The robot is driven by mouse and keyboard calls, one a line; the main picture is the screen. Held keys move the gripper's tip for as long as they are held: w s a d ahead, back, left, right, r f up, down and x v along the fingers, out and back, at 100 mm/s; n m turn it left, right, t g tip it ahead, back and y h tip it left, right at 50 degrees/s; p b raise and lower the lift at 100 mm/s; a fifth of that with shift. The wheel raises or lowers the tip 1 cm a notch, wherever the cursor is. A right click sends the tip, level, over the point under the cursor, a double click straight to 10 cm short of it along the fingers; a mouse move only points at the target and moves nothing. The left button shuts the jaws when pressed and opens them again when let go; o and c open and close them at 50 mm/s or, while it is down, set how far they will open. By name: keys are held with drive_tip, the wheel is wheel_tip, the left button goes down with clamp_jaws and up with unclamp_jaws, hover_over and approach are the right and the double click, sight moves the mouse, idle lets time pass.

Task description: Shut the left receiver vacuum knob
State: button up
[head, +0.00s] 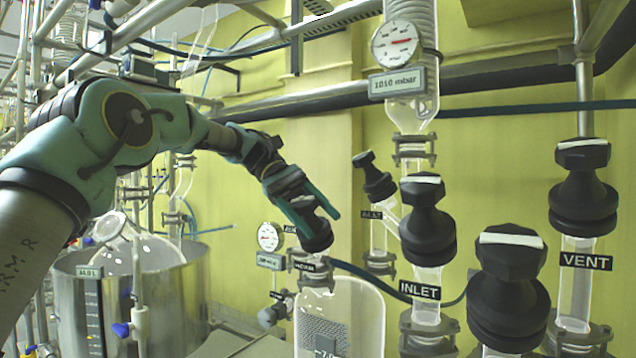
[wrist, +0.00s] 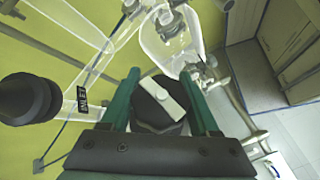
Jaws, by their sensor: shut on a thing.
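In the wrist view my gripper (wrist: 160,76) is shut on the knob (wrist: 150,118), whose white top bar (wrist: 166,94) lies at a slant between the teal fingers. The lower part of the knob is hidden there.
To the right stand similar black knobs: INLET (head: 428,230), VENT (head: 583,190), and a large near one (head: 508,290). A smaller tilted knob (head: 373,178) is close behind my gripper. A gauge with a 1010 mbar display (head: 397,83) hangs above. A steel vessel (head: 180,290) stands at left.

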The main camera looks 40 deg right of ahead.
drive_tip(key=shift+a+m+t+y, duration=0.1)
drive_tip(key=shift+m+t+y, duration=0.2)
drive_tip(key=shift+m+y, duration=0.3)
drive_tip(key=shift+w+a+f+m+t+y, duration=0.1)
drive_tip(key=shift+a+f+m+t+y, duration=0.15)
drive_tip(key=shift+m+y, duration=0.4)
drive_tip(key=o, duration=1.4)
drive_tip(key=shift+r, duration=0.1)
